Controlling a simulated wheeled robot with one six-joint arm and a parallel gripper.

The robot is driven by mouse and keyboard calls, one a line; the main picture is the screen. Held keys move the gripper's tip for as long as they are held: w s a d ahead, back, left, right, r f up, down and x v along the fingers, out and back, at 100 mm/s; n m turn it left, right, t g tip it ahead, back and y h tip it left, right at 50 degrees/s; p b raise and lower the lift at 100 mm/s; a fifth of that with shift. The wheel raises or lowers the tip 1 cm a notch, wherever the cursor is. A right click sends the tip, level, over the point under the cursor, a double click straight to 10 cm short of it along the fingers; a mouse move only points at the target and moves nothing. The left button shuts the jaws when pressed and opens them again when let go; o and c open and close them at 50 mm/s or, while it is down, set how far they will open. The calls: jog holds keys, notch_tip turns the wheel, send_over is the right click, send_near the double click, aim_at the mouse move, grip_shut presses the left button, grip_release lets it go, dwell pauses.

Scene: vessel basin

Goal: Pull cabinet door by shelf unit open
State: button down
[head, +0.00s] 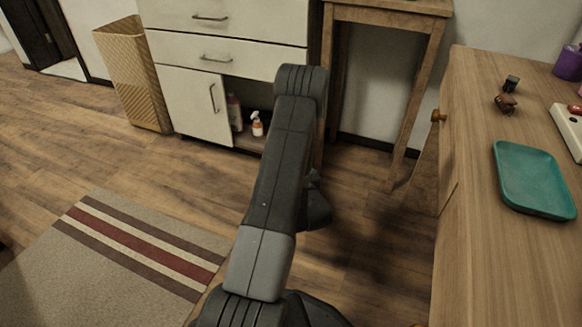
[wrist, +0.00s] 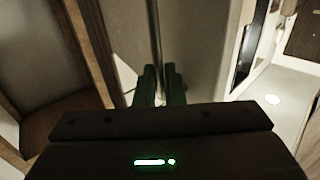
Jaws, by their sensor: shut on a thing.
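The white cabinet (head: 225,30) has two drawers above, a shut left door (head: 195,103) with a bar handle, and an open bay to its right. The right door is hidden behind my arm in the head view. In the wrist view, a pale door panel (wrist: 190,45) stands swung out, with a thin upright bar (wrist: 156,25), seemingly its handle, along it. My gripper (wrist: 160,72) is shut on that bar; the exact contact is hard to see. The head view hides my gripper behind my arm.
A spray bottle (head: 257,124) and another bottle stand in the open bay. The wooden shelf unit (head: 415,85) stands close to the right of the cabinet. A wooden desk (head: 480,245) with a teal tray (head: 535,178) is at right. A woven bin (head: 135,75) and striped rug (head: 110,255) lie left.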

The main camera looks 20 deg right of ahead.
jog(key=shift+w+d+r, duration=0.15)
jog(key=shift+r, duration=0.05)
jog(key=c, duration=1.5)
grip_release()
jog(key=shift+f, duration=0.1)
jog(key=shift+c, duration=0.2)
jog(key=s+p, duration=0.3)
jog(key=s, duration=1)
jog(key=shift+s, duration=0.4)
jog(key=shift+f, duration=0.1)
jog(key=w+b, duration=0.3)
jog(key=w, duration=1)
jog(key=shift+w, duration=0.35)
jog(key=shift+s, duration=0.15)
